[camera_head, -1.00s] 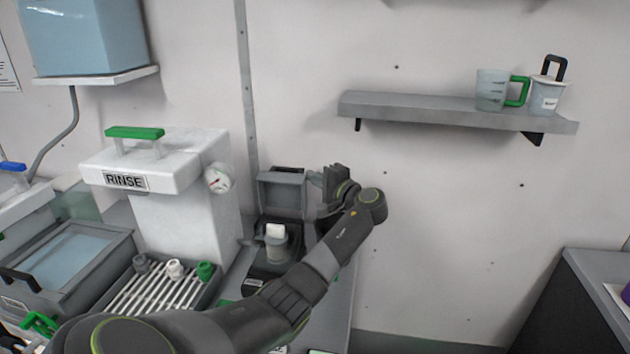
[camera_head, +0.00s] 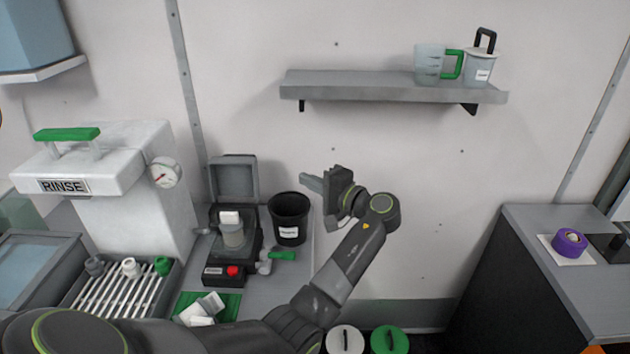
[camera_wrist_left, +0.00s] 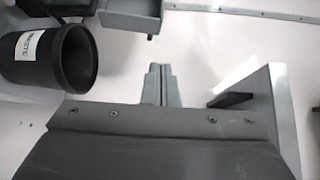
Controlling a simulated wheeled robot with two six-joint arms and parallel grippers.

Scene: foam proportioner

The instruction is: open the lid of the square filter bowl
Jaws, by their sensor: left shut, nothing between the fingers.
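The square filter bowl (camera_head: 225,250) is a dark square housing with a clear cup and a white block inside. Its grey lid (camera_head: 234,179) stands raised and open at the back, near the wall. Part of the lid shows at the top of the left wrist view (camera_wrist_left: 130,18). My left gripper (camera_head: 310,182) is to the right of the lid, apart from it, with its fingers shut and empty. Its closed fingertips show in the left wrist view (camera_wrist_left: 158,70). My right gripper is not in view.
A black waste bin (camera_head: 290,219) stands right of the bowl. A green-handled valve (camera_head: 280,255) sticks out at the bowl's front right. The white RINSE tank (camera_head: 135,210) stands to the left. A wall shelf (camera_head: 390,90) with two jugs hangs above my gripper.

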